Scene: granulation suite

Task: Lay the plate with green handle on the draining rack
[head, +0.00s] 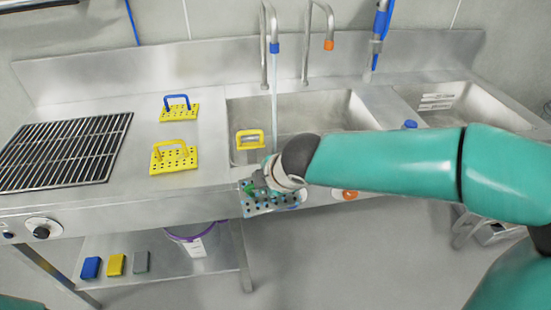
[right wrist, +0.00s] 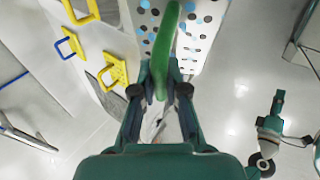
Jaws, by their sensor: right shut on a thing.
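The plate with green handle (head: 258,205) is a pale perforated plate hanging in front of the sink's front edge in the head view. In the right wrist view, its spotted plate (right wrist: 205,42) lies beyond the upright green handle (right wrist: 163,50). My right gripper (right wrist: 160,90) is shut on the green handle. In the head view my right gripper (head: 268,180) is partly hidden by its own wrist. The draining rack (head: 65,150), a dark barred grid, lies empty on the counter at the far left. My left gripper is not in view.
A blue-handled yellow plate (head: 180,113) and a yellow-handled plate (head: 173,160) stand between rack and sink. Another yellow-handled item (head: 250,139) is in the left basin (head: 320,112), beside running water. Taps (head: 308,45) rise behind. Sponges (head: 116,265) lie on the lower shelf.

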